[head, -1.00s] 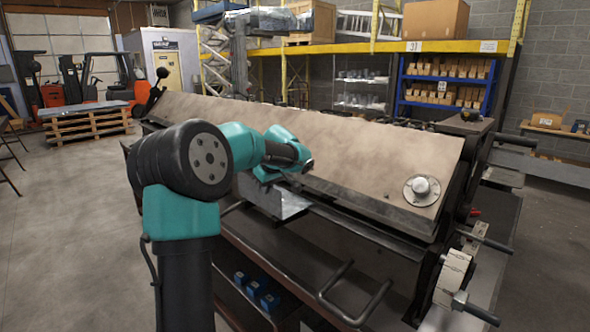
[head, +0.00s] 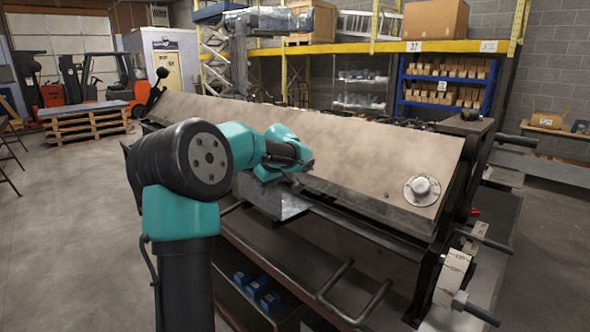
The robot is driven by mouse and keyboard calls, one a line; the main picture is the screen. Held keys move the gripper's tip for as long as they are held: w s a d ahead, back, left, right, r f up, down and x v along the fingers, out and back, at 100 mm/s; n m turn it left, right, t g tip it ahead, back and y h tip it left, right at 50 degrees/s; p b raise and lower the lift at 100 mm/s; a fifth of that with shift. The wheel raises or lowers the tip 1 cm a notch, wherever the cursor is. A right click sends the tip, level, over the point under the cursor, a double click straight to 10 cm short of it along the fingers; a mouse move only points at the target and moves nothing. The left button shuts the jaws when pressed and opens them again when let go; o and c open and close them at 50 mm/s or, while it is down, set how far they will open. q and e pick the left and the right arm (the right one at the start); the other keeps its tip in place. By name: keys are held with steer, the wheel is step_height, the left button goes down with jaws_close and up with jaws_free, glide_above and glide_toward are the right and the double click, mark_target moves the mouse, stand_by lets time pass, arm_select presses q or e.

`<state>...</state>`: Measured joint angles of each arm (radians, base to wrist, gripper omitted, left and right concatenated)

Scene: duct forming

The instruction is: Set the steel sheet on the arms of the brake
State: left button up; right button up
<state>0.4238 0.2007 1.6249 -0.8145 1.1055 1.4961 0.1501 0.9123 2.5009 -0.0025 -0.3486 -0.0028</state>
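The brake (head: 370,162) is a long machine with a broad tan sloping top, running from back left to front right. A small shiny steel sheet (head: 282,205) shows at the brake's front edge, left of the middle, partly behind my teal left arm. My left gripper (head: 288,184) is at the sheet's upper edge. Its fingers are too small and covered to tell whether they are open or closed on the sheet. I cannot tell whether the sheet rests on the brake. A U-shaped bar (head: 352,300) sticks out at the brake's front. My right gripper is out of view.
Blue boxes (head: 256,290) lie on a shelf under the brake. A round metal knob (head: 421,188) sits on its right end. Rods (head: 475,308) jut out at the right. Pallets (head: 85,125) and forklifts stand at the back left. The floor at left is clear.

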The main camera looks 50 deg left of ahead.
arm_select(q)
steer(key=v, duration=1.7)
